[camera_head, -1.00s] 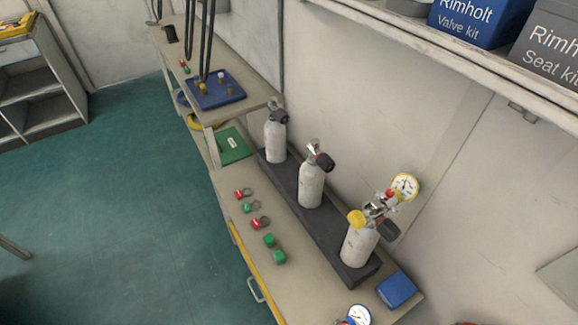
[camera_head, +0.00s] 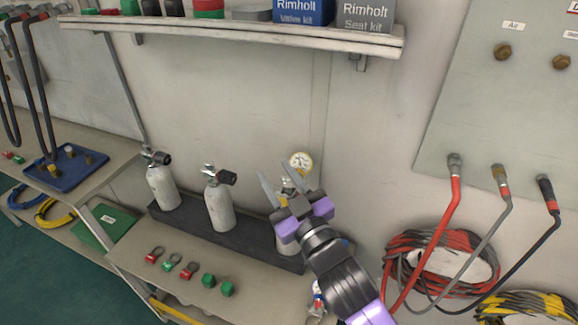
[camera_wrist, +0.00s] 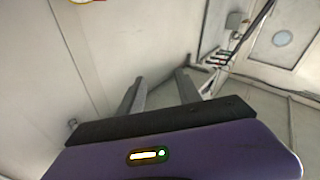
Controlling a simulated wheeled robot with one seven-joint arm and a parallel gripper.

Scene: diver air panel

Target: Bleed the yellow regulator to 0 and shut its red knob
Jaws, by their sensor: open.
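The regulator's white-faced gauge with a yellow rim (camera_head: 300,162) stands above the rightmost of three grey cylinders in the head view. The cylinder (camera_head: 281,226) is mostly behind my gripper. My gripper (camera_head: 277,175) is open and empty, its fingers pointing up beside the gauge. I cannot tell how far apart in depth they are. The yellow and red knobs are hidden or too small to make out, and the needle is unreadable. In the wrist view, my open fingers (camera_wrist: 160,86) have nothing between them. A sliver of a red-and-yellow rim (camera_wrist: 87,1) shows at the top edge.
Two other cylinders (camera_head: 219,207) stand left on a dark rack (camera_head: 239,239). Red and green caps (camera_head: 190,270) lie on the bench front. A shelf (camera_head: 235,32) overhangs the bench. Hoses (camera_head: 455,205) hang from a wall panel at right. A second gauge (camera_head: 318,300) sits low beside my arm.

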